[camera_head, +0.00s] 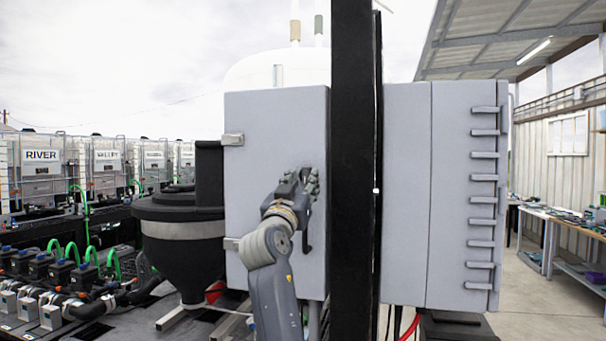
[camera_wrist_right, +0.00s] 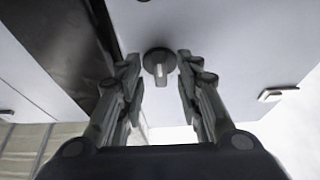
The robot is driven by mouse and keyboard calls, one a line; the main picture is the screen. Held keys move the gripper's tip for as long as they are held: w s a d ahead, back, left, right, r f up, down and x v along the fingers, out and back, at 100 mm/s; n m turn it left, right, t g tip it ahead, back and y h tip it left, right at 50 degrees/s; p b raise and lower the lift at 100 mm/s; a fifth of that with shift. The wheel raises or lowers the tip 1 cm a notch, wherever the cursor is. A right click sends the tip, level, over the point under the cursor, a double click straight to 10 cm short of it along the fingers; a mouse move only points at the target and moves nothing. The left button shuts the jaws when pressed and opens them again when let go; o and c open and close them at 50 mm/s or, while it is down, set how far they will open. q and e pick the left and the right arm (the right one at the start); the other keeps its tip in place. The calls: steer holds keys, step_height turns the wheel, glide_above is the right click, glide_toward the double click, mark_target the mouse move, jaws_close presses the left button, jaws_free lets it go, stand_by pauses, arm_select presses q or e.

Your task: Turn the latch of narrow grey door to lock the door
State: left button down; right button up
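The narrow grey door (camera_head: 275,130) stands shut, as far as I can tell, left of a black post. My right gripper (camera_head: 308,180) is in front of its right side and hides the latch in the head view. In the right wrist view the latch (camera_wrist_right: 159,66) is a round black knob with a light grey bar, which lies roughly upright in the picture. The right gripper (camera_wrist_right: 157,62) is open there, with one finger on each side of the knob. Gaps show between fingers and knob, so I see no grip. My left gripper is not in view.
The black post (camera_head: 353,150) runs close along the door's right side. Beyond it stands a wider grey cabinet (camera_head: 407,190) with several hinges. A black hopper (camera_head: 182,235) stands left of the door. A dark vertical handle (camera_head: 308,236) shows below the right gripper.

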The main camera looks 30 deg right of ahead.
steer(key=shift+w+d+r, duration=0.1)
steer(key=shift+w+d, duration=0.15)
steer(key=shift+d, duration=0.05)
jaws_close()
steer(key=n+p, duration=0.1)
steer(key=n+t+y, duration=0.1)
steer(key=n, duration=0.1)
steer(key=n+t+y+p, duration=0.1)
steer(key=shift+s+d+r+n+p, duration=0.1)
steer(key=shift+s+r+n+p, duration=0.05)
steer(key=shift+r+n+p, duration=0.15)
steer(key=n+y+p, duration=0.1)
steer(key=n+p, duration=0.2)
steer(key=n+y+p, duration=0.2)
steer(key=n+p, duration=0.1)
steer(key=n, duration=0.1)
steer(key=n+t+y+p, duration=0.1)
steer(key=n+y+p, duration=0.1)
steer(key=n+p, duration=0.1)
steer(key=shift+s+d+r+n+p, duration=0.25)
steer(key=shift+s+n+p, duration=0.1)
steer(key=shift+n, duration=0.15)
steer(key=n+y+p, duration=0.1)
steer(key=n, duration=0.2)
steer(key=shift+n+g+y, duration=0.5)
steer(key=shift+n+g, duration=0.2)
steer(key=shift+n, duration=1.1)
